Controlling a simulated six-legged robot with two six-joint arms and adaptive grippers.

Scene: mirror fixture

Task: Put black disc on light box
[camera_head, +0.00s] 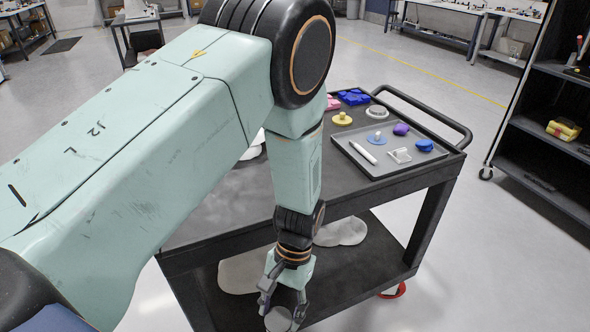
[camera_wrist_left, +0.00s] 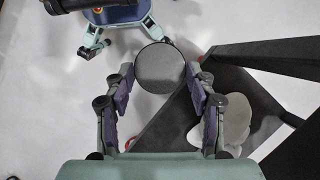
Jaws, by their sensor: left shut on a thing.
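My left gripper (camera_head: 281,309) reaches down in front of the cart's near edge. It is shut on the black disc (camera_head: 278,321), which looks dark grey. In the left wrist view the round disc (camera_wrist_left: 160,68) sits between the two fingertips, its flat face toward the camera. The disc is clear of the cart top and cut by the bottom edge of the head view. I cannot make out a light box for certain. A white thing (camera_head: 254,141) on the cart top is mostly hidden behind my left arm. My right gripper cannot be made out.
The dark cart (camera_head: 235,205) has a bare top at the near left. A grey tray (camera_head: 375,171) at its right holds several small coloured pieces. Pale rounded shapes (camera_head: 342,232) show at the lower shelf. A black shelf rack (camera_head: 545,150) stands at the right.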

